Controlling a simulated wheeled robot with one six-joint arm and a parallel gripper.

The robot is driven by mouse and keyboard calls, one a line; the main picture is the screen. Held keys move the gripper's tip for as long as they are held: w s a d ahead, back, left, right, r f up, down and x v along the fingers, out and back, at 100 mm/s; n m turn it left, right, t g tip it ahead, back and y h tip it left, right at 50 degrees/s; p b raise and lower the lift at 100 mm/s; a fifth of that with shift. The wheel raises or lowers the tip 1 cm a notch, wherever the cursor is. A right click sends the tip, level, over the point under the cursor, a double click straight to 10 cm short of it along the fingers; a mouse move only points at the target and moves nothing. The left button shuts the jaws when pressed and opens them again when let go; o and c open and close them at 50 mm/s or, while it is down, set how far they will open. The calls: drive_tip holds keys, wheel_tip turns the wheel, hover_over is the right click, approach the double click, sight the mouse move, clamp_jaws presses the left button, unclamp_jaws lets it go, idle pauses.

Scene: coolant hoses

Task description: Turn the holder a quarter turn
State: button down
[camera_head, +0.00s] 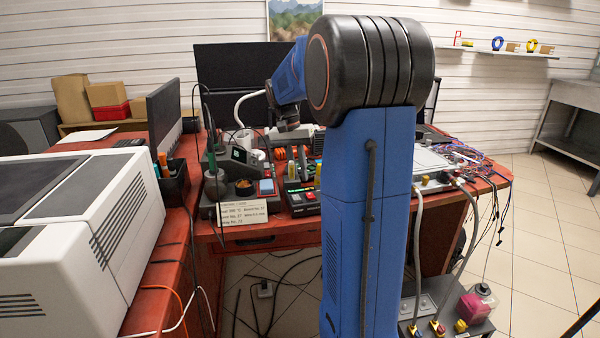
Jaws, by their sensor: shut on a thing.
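My gripper (288,126) shows small and dark at the end of my blue wrist, low over the back of the red workbench (190,235). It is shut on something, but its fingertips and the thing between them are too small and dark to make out. I cannot tell for sure which object is the holder. A small dark box (172,184) with orange-handled tools stands on the bench's left part, apart from my gripper. Orange items and small devices lie just below and in front of my gripper. My upper arm hides part of the bench's middle.
A soldering station (240,168) and a written card (243,213) stand at the front edge. A large white machine (75,230) fills the left. Tangled wires (478,165) lie at right. Hoses run down to a low unit (445,318) with a pink container (476,304).

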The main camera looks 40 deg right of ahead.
idle(0.3)
drive_tip(key=c, duration=1.7)
unclamp_jaws()
drive_tip(key=w+r, duration=0.1)
drive_tip(key=r, duration=0.4)
drive_tip(key=w+a+r, duration=0.1)
drive_tip(key=r, duration=0.5)
drive_tip(key=w+r, duration=0.1)
drive_tip(key=r, duration=0.5)
drive_tip(key=shift+a, duration=0.4)
